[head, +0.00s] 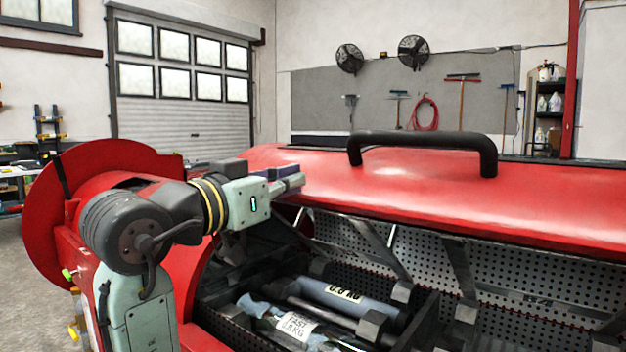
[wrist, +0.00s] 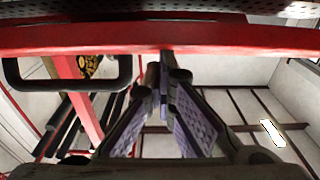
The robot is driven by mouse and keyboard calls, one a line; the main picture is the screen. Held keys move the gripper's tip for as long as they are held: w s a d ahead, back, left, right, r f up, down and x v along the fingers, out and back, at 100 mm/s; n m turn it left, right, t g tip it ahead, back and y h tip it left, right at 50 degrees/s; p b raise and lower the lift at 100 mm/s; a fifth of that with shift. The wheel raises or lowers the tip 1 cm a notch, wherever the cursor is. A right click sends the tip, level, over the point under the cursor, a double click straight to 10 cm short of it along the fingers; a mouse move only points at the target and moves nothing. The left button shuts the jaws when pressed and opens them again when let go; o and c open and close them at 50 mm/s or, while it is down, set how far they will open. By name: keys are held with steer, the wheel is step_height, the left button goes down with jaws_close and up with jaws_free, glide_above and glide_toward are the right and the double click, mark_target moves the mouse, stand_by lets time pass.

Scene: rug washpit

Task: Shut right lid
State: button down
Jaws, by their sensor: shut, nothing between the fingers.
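The red lid (head: 440,196) with a black bar handle (head: 425,142) stands raised over the perforated drum of the red machine. Its edge spans the top of the wrist view as a red band (wrist: 240,38). My gripper (head: 298,181) is shut and empty at the left end of the lid, left of the handle. In the wrist view my gripper (wrist: 165,72) points at the red band; I cannot tell whether the fingertips touch it. A black bar handle (wrist: 68,86) shows left of the fingers. The lid's far side is hidden.
The open drum holds a grey roll (head: 350,302) marked with a weight and a white-labelled roll (head: 290,328), between dark brackets. A round red end plate (head: 50,230) stands behind my arm at the left. Bare floor (head: 22,275) shows at far left.

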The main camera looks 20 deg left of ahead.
steer(key=s+a+f+t+b, duration=0.1)
steer(key=s+f+t+b, duration=0.1)
steer(key=s+f+b, duration=0.2)
steer(key=s+a+f+t+h+b, duration=0.1)
steer(key=s+a+f+t+b, duration=0.1)
steer(key=f+b, duration=0.9)
step_height(320, 180, down, 3)
steer(key=shift+s+f+h, duration=0.1)
steer(key=shift+s+h, duration=0.2)
steer(key=shift+s, duration=0.6)
steer(key=shift+a, duration=0.1)
